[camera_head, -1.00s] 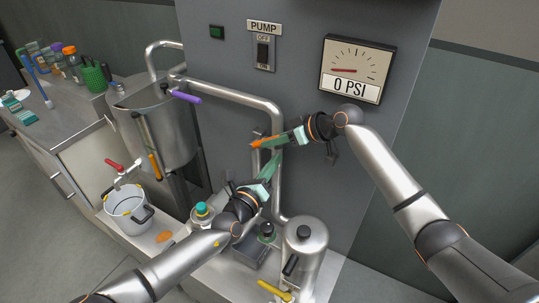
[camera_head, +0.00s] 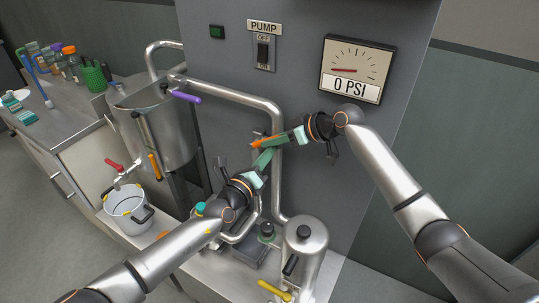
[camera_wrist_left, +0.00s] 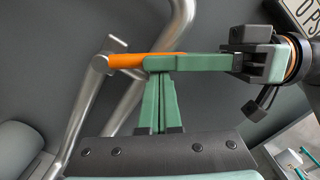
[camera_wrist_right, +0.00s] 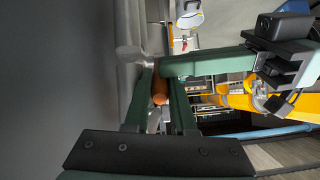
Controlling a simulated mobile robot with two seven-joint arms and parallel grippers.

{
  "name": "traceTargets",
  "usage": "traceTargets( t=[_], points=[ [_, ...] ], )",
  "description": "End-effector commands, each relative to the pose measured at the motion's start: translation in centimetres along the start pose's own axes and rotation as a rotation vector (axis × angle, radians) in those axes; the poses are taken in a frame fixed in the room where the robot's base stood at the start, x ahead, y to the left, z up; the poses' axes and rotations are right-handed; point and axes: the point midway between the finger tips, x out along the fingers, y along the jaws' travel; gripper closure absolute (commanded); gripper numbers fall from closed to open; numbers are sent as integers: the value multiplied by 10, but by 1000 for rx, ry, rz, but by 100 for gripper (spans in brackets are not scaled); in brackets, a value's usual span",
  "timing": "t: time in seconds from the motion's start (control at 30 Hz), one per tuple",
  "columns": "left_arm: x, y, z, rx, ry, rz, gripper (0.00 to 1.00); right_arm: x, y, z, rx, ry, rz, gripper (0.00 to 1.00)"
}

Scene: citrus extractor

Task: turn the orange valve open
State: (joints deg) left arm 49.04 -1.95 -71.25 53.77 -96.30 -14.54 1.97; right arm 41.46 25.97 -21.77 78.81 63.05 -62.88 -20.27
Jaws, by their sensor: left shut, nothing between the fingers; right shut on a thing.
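The orange valve handle (camera_head: 257,144) is on the steel pipe in front of the grey panel and lies roughly level in the left wrist view (camera_wrist_left: 128,60). My right gripper (camera_head: 274,141) is shut on it, and in the right wrist view the orange handle (camera_wrist_right: 160,92) shows between its fingers. My left gripper (camera_head: 267,152) is shut and empty. Its fingertips (camera_wrist_left: 159,68) are just under the handle and the right fingers in the left wrist view. I cannot tell whether they touch. Part of the handle is hidden by the right fingers.
Steel pipes (camera_head: 235,94) run close around both grippers. A big steel tank (camera_head: 168,130) with a purple handle (camera_head: 186,97) stands at left. A pot (camera_head: 127,211) and a steel canister (camera_head: 304,248) sit lower down. The gauge (camera_head: 357,69) reads 0 PSI.

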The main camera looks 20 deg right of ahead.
Motion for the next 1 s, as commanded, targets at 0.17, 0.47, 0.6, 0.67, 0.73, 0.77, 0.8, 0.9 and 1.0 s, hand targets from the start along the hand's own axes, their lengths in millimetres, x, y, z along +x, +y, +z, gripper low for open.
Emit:
traceTargets(
  t=[0.17,0.47,0.6,0.67,0.73,0.77,0.8,0.9,1.0],
  points=[
    [2,-1,12,1,-25,-2,100,0,0,0,1,0,1,61],
    [2,-1,11,1,-24,-2,100,1,-1,3,2,-9,-5,47],
    [2,-1,12,2,-24,-2,100,-2,-1,4,2,-11,-5,47],
    [2,-1,12,2,-25,-2,100,-7,-1,5,2,-11,-4,47],
    [2,0,12,2,-25,-1,100,-16,0,4,2,-9,-4,47],
    [2,0,12,1,-25,0,100,-21,0,4,1,-8,-2,47],
    [2,1,12,1,-26,1,100,-28,0,4,-1,-9,0,47],
    [1,2,12,1,-26,4,100,-44,2,3,1,-6,2,47],
    [1,3,12,1,-24,5,100,-60,2,2,-1,-3,5,47]
  ],
)
